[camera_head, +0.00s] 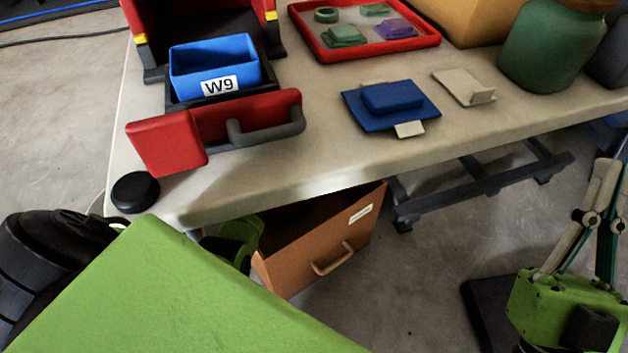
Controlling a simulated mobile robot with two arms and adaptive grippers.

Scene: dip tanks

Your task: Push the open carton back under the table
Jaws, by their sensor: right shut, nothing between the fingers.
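The open carton (318,251) is a brown box with a handle and a white label on its front. It stands on the floor partly under the table (300,165), its front jutting out past the table's near edge. The table edge and my green arm cover part of it. My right gripper (607,168) is at the right edge, fingers up and shut, empty, well apart from the carton. Part of my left gripper (238,238) shows in green and black beside the carton's left side; its fingers are hidden, so I cannot tell whether it touches.
On the table are a blue bin marked W9 (215,64), a red drawer front (165,145), a black puck (135,190), a blue block (391,100), a red tray (372,52) and a green jar (545,50). A dark table-leg frame (470,185) stands right of the carton.

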